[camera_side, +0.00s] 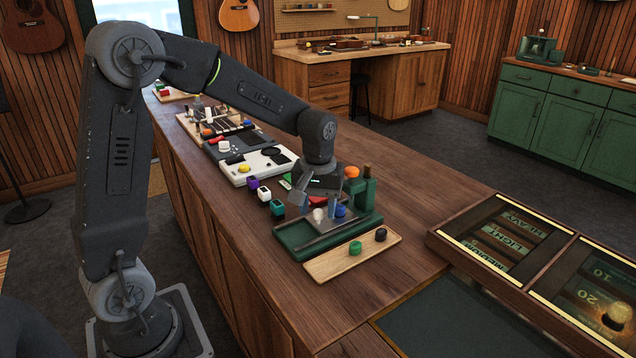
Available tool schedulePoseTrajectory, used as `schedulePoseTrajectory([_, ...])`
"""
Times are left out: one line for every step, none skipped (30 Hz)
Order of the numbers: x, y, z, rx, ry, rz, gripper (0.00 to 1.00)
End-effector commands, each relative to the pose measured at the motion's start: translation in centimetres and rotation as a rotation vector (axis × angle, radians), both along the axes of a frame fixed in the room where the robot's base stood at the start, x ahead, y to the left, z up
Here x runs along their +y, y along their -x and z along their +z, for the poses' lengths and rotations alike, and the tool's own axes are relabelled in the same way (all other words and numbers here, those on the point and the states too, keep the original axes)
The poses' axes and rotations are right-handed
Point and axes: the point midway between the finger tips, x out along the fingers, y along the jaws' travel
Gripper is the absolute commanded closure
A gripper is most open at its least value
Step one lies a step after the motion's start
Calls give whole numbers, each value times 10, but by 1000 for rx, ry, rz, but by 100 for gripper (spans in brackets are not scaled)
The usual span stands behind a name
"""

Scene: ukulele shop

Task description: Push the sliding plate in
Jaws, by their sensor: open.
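My gripper (316,199) hangs at the end of my arm over a green-based station (288,246) on the wooden counter. Its jaws are open and I see nothing held in them. A grey flat plate (338,234) lies on the green base under the gripper; it looks like the sliding plate, but I cannot tell how far out it is. A green post (364,192) stands at the station's right rear with an orange ball (351,172) beside its top. A blue knob (340,211) and a pale knob (318,215) show near the fingertips. My gripper hides the station's rear; contact is unclear.
A white panel (246,174) lies behind. A framed tray (465,252) stands right, past bare counter.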

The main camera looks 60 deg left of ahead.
Motion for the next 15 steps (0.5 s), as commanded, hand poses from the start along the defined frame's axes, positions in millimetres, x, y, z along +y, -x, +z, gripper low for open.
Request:
schedulePoseTrajectory([0, -1, 7, -6, -1, 0, 52])
schedulePoseTrajectory([0, -1, 12, -5, -1, 0, 52])
schedulePoseTrajectory([0, -1, 20, -7, -1, 0, 52])
schedulePoseTrajectory([0, -1, 26, -7, -1, 0, 52])
schedulePoseTrajectory([0, -1, 32, -8, -2, 0, 52])
schedulePoseTrajectory([0, -1, 42, -8, -1, 0, 52])
schedulePoseTrajectory([0, -1, 49, -8, -1, 0, 52])
schedulePoseTrajectory([0, -1, 56, -7, -1, 0, 52])
schedulePoseTrajectory([0, -1, 65, -8, -2, 0, 52])
schedulePoseTrajectory([0, -1, 72, -8, -2, 0, 52])
schedulePoseTrajectory([0, -1, 79, -7, -1, 0, 52])
schedulePoseTrajectory([0, -1, 87, -6, -1, 0, 52])
schedulePoseTrajectory([0, -1, 93, -7, -1, 0, 52])
schedulePoseTrajectory([0, 0, 98, -6, -1, 0, 52])
schedulePoseTrajectory([0, 0, 105, -6, -1, 0, 52])
